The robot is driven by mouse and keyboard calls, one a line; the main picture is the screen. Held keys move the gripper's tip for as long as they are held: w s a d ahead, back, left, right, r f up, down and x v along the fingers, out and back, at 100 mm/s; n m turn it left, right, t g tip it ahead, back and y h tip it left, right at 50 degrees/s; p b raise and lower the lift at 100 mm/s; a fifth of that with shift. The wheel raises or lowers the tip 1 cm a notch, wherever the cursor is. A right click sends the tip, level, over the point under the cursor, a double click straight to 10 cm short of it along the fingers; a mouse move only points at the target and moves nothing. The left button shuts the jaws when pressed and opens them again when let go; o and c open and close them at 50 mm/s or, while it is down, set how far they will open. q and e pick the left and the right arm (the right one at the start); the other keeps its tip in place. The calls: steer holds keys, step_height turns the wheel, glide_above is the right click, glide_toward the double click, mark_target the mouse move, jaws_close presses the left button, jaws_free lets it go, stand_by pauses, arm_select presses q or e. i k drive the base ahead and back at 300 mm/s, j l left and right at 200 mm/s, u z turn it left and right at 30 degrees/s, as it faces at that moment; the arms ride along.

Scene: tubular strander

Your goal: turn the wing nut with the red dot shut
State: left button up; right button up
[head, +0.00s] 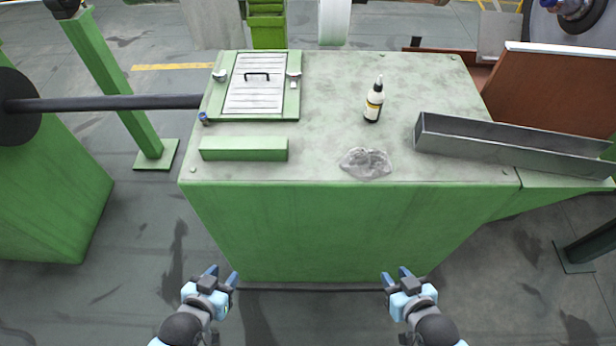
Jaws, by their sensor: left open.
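A white slatted hatch cover (254,97) with a black handle (257,75) lies in a green frame on the machine's top, at the back left. A small silver wing nut (220,75) is at its left edge and another (294,75) is at its right edge. Both are too small to tell which has a red dot, or how far each is turned. My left gripper (222,273) is open and empty, in front of the green machine and well short of the hatch. My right gripper (395,273) is also open and empty, in front of the machine further right.
A black shaft (120,103) ends at the machine's left.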

mark_target(294, 77)
steer(key=l+u, duration=0.65)
steer(key=u, duration=0.15)
steer(key=l+u, duration=0.3)
steer(key=u, duration=0.15)
steer(key=k, duration=0.05)
